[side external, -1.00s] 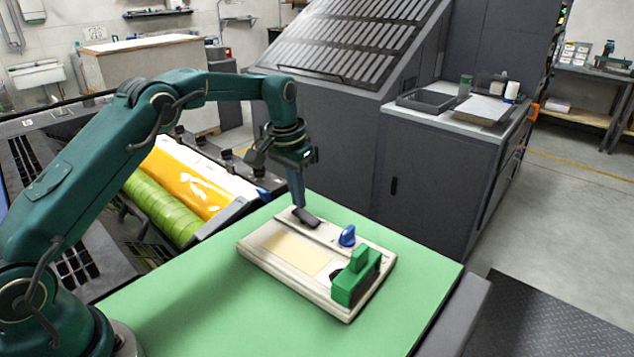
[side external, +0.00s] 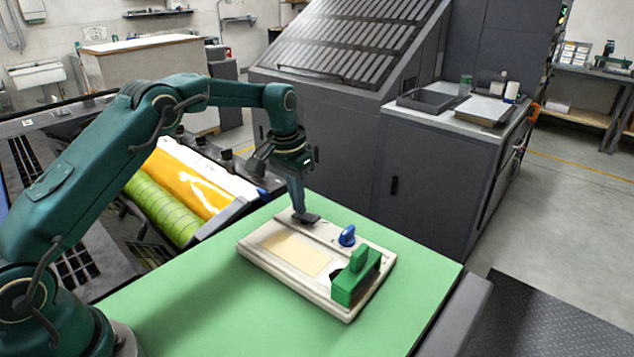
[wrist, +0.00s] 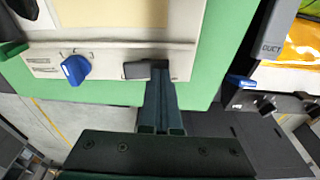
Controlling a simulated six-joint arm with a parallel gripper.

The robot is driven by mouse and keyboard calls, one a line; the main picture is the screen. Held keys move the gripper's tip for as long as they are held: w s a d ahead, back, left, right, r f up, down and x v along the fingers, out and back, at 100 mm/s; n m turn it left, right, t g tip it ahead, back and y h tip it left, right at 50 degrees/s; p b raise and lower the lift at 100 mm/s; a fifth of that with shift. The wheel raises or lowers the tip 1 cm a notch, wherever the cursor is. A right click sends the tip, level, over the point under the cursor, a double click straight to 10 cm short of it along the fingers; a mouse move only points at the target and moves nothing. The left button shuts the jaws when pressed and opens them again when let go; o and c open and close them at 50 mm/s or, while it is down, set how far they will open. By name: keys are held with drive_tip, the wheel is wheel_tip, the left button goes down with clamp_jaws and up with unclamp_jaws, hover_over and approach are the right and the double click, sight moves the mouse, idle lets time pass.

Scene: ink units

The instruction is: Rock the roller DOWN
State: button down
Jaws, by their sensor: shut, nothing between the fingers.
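The ink unit's panel (side external: 262,263) is an off-white plate lying on the green table top. A small dark rocker (side external: 310,218), which I take as the roller control, sits on its far strip. The rocker also shows in the wrist view (wrist: 136,70), left of my fingertips. My gripper (side external: 298,212) is shut and empty, pointing down at the rocker's left end in the side view. In the wrist view, my gripper (wrist: 159,68) meets the rocker's right end. It appears to touch it, but the exact contact is hidden.
A blue knob (side external: 347,236) stands on the same strip, right of the rocker in the side view. A green block with a raised handle (side external: 353,282) is at the panel's right end. The green table top (side external: 200,300) is clear around the panel. Printing rollers (side external: 165,205) lie behind left.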

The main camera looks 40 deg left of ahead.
wheel_tip(320, 180, up, 7)
idle(0.8)
wheel_tip(320, 180, up, 10)
drive_tip(key=s+d+t, duration=0.2)
drive_tip(key=s+d+r+t, duration=0.1)
drive_tip(key=s+r, duration=0.2)
drive_tip(key=s, duration=0.2)
drive_tip(key=s+d+r, duration=0.2)
drive_tip(key=s, duration=0.3)
drive_tip(key=s+d+f, duration=0.1)
drive_tip(key=s+f, duration=0.9)
drive_tip(key=s, duration=0.4)
drive_tip(key=shift+s+d+f+t, duration=0.15)
drive_tip(key=shift+s+f+t, duration=0.1)
drive_tip(key=shift+t, duration=0.15)
